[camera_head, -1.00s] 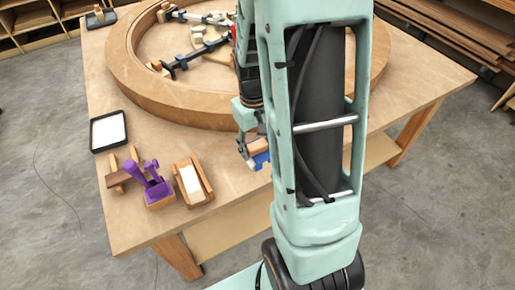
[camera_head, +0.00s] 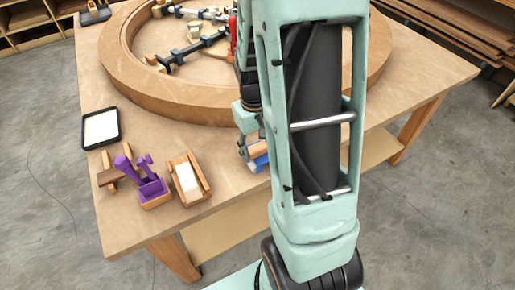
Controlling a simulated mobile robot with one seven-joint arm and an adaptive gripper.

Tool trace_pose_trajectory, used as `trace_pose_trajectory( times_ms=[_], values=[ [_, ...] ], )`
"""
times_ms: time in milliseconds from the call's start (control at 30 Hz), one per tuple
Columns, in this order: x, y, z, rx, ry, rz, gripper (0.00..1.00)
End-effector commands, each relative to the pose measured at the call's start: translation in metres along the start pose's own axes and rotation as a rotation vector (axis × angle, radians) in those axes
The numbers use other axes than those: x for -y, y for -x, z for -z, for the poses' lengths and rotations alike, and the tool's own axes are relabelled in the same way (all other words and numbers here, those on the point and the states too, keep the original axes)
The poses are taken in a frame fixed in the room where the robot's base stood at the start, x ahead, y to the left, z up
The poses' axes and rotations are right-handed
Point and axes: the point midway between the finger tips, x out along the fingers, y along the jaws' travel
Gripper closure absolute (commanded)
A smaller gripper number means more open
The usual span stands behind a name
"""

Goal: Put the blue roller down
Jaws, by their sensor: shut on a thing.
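The blue roller (camera_head: 260,162) shows as a small blue piece at the lower end of my gripper (camera_head: 249,146), just left of my arm. My gripper is shut on it, near the front part of the wooden table (camera_head: 225,190). My arm hides much of the gripper and part of the roller. I cannot tell whether the roller touches the table top.
A wooden block holder with a white pad (camera_head: 188,180), a purple tool (camera_head: 146,182) and a black tray with a white sheet (camera_head: 101,128) stand to the left. A large curved wooden ring (camera_head: 170,105) lies behind, with clamps inside. Bare table lies between holder and gripper.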

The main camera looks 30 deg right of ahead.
Motion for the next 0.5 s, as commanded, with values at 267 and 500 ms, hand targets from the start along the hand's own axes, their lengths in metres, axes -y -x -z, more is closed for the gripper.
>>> trace_pose_trajectory(
  times_ms=[267,500],
  values=[
    [0.0018,-0.0108,-0.0026,0.007,0.0,0.002,0.5],
    [0.0016,-0.0099,-0.0022,0.006,0.0,0.002,0.35]
  ],
)
